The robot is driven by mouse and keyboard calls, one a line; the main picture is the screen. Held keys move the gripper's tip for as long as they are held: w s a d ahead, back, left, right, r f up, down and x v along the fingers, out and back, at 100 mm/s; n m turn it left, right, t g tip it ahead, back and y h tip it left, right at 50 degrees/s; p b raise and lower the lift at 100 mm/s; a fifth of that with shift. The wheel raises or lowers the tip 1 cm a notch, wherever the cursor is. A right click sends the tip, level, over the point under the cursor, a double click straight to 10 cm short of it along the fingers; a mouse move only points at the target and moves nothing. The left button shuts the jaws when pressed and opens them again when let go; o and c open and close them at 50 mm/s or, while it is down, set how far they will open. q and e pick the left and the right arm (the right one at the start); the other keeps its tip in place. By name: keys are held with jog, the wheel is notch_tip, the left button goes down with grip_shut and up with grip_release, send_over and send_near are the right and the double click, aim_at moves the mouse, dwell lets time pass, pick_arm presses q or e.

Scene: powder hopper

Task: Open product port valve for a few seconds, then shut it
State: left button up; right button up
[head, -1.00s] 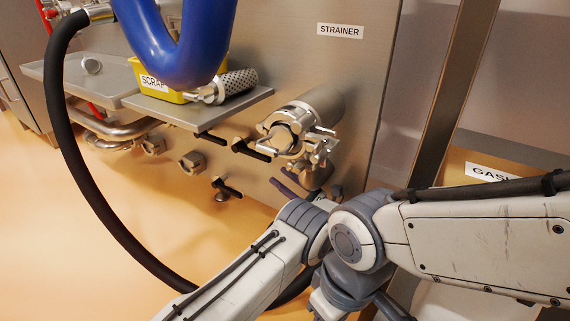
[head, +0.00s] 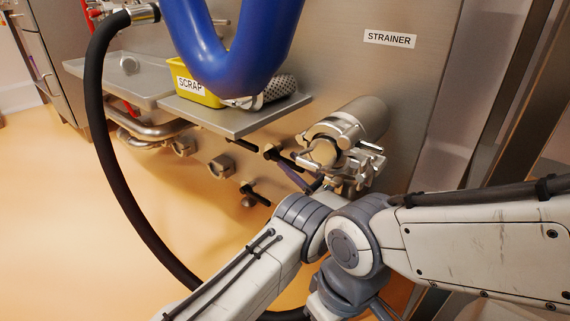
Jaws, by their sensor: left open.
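No label for the product port is in view, so I cannot tell which valve is the product port valve. Two black valve handles show on the steel wall below the shelf: an upper one (head: 282,157) and a lower one (head: 256,193). My left gripper (head: 295,180) is small and mostly hidden behind the grey wrist. A thin purplish finger shows just below the upper handle and left of the clamped fitting (head: 338,145). It is open, and nothing is seen between its fingers. I cannot tell whether it touches anything. My right gripper is not in view.
A steel shelf (head: 228,120) holds a yellow SCRAP bin (head: 196,88) and a perforated strainer tube (head: 280,88). A thick blue U-shaped tube (head: 225,70) hangs in front. A black hose (head: 98,130) loops down on the left. Orange floor is open at lower left.

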pick_arm(q)
grip_shut()
dwell(1.4)
